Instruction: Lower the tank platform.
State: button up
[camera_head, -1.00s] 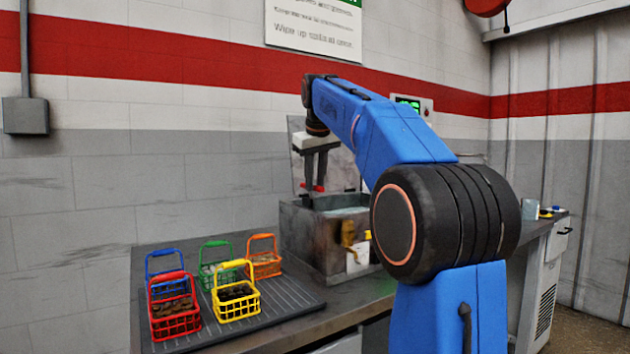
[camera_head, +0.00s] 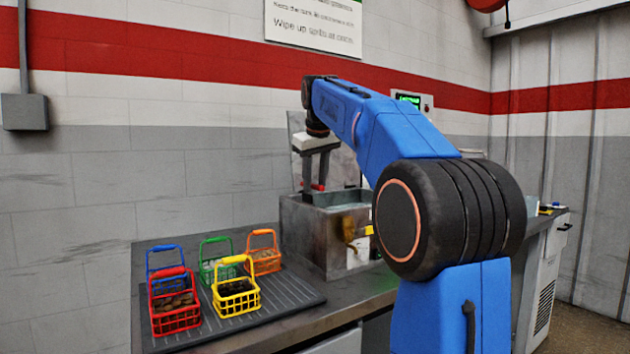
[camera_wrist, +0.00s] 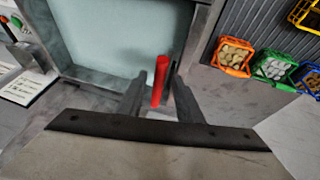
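The tank (camera_head: 325,240) is a grey, stained metal box on the bench, with pale liquid at its open top. In the wrist view the liquid surface (camera_wrist: 120,30) lies inside its metal rim (camera_wrist: 90,75). Narrow gaps seem to show between fingers and handle. The platform itself cannot be made out.
Several coloured baskets, including a red one (camera_head: 174,305) and a yellow one (camera_head: 236,292), stand on a ribbed mat (camera_head: 270,310) left of the tank. A lit green display (camera_head: 408,99) is behind my arm. The bench front beside the tank is clear.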

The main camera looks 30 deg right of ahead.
jog(key=shift+r, duration=0.1)
jog(key=v, duration=1.7)
jog(key=shift+s+r, duration=0.1)
jog(key=s+a+f, duration=0.5)
jog(key=s+f, duration=0.5)
jog(key=f, duration=0.8)
jog(key=s+a+f+y, duration=0.1)
jog(key=s+a+f, duration=0.4)
jog(key=s+f, duration=0.5)
jog(key=s+a+f+y, duration=0.1)
jog(key=s+a+f, duration=0.4)
jog(key=f, duration=2)
jog(key=s, duration=0.6)
jog(key=shift+f+m, duration=0.35)
jog(key=shift+m, duration=0.05)
jog(key=shift+a, duration=0.1)
